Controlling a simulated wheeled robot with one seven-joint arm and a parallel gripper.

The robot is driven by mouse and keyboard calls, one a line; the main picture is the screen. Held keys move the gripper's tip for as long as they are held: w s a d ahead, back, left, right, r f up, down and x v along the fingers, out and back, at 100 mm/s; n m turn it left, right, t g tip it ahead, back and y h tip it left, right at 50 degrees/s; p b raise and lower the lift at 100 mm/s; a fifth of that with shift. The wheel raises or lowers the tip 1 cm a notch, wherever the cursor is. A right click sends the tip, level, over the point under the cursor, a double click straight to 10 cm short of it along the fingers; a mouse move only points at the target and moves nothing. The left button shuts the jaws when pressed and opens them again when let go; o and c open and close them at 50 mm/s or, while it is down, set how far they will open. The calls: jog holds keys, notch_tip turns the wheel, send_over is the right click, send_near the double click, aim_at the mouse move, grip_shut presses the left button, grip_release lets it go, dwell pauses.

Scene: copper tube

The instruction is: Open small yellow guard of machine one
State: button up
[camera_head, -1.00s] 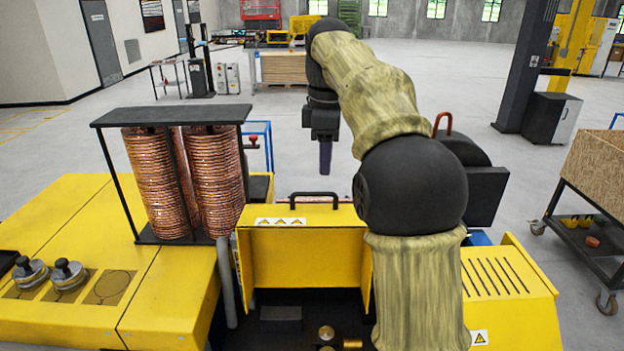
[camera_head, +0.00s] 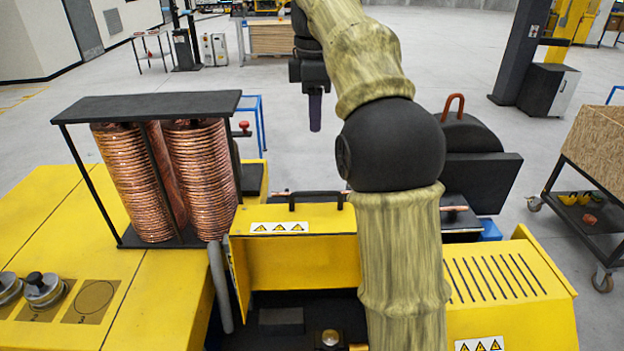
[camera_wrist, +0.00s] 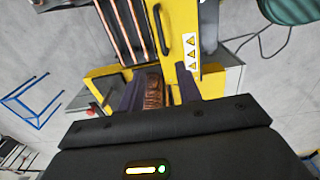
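The small yellow guard (camera_head: 290,262) stands at the near middle of the machine in the head view. Warning stickers (camera_head: 279,228) and a black handle (camera_head: 316,199) are at its top edge. A dark compartment shows in front of and below it; my arm covers its right side. In the wrist view the guard (camera_wrist: 181,70), its handle (camera_wrist: 161,30) and stickers show beyond my fingers. My gripper (camera_head: 315,112) points down beyond the guard, apart from the handle. In the wrist view its purple fingers (camera_wrist: 160,92) are spread, with no object visibly held.
Copper coils (camera_head: 160,180) under a black frame stand left of the guard. A dark block with an orange handle (camera_head: 455,108) is at the right. A vented yellow cover (camera_head: 500,280) is near right, and a wooden-sided cart (camera_head: 598,150) is beyond. Open floor lies behind.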

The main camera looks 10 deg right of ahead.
aim_at(315, 192)
jog(key=shift+s, duration=0.25)
notch_tip(315, 192, down, 16)
jog(key=shift+w+f, duration=0.15)
jog(key=shift+f, duration=0.05)
jog(key=shift+w+d+f, duration=0.15)
jog(key=shift+f, duration=0.35)
grip_shut()
